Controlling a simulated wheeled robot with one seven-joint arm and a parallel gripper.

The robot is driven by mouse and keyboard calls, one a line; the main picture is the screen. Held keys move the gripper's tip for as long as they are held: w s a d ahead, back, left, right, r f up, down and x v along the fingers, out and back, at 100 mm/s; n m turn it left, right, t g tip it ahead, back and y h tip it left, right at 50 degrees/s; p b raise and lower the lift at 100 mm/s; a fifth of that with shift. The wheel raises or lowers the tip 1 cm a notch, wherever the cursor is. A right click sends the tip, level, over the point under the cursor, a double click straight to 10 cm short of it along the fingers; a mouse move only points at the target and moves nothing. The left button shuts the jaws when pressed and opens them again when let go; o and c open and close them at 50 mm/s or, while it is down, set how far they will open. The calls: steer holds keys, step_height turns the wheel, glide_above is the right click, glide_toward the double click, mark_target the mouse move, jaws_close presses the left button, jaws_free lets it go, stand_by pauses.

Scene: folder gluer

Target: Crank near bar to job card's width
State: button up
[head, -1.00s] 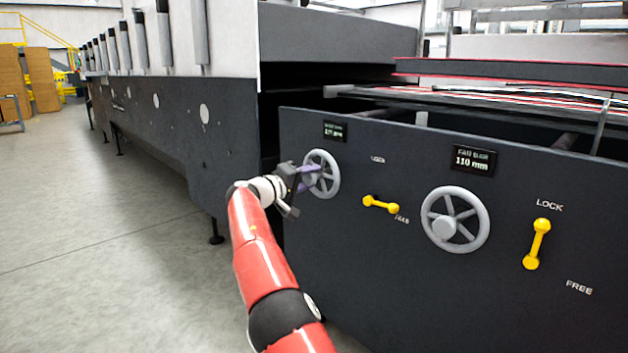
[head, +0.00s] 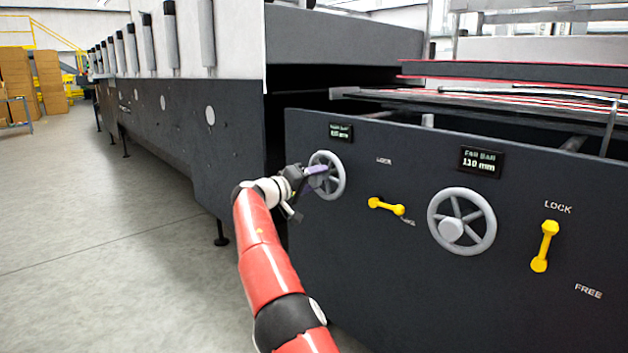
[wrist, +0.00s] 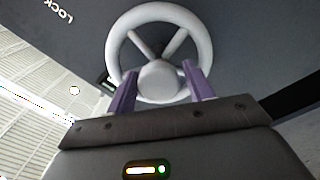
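The near handwheel (head: 328,175) is grey, on the dark machine panel under a small near-bar display (head: 341,132) whose digits are too blurred to read. My gripper (head: 317,171) is at this wheel. In the wrist view, the purple fingers of my gripper (wrist: 160,78) stand apart on either side of the hub of the near handwheel (wrist: 204,35). Whether they press on the hub is not clear. The near yellow lever (head: 386,206) lies almost level, its right end beside the lower label. No job card is recognisable.
To the right are the far handwheel (head: 461,221), the far-bar display (head: 481,162), which appears to read 130 mm, and an upright yellow lever (head: 544,246) pointing to LOCK. Open floor (head: 110,250) lies to the left.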

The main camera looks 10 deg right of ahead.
steer(key=shift+o, duration=0.7)
steer(key=v, duration=0.7)
steer(key=shift+s+a+b, duration=0.25)
steer(key=shift+a+b, duration=0.05)
steer(key=shift+b, duration=0.1)
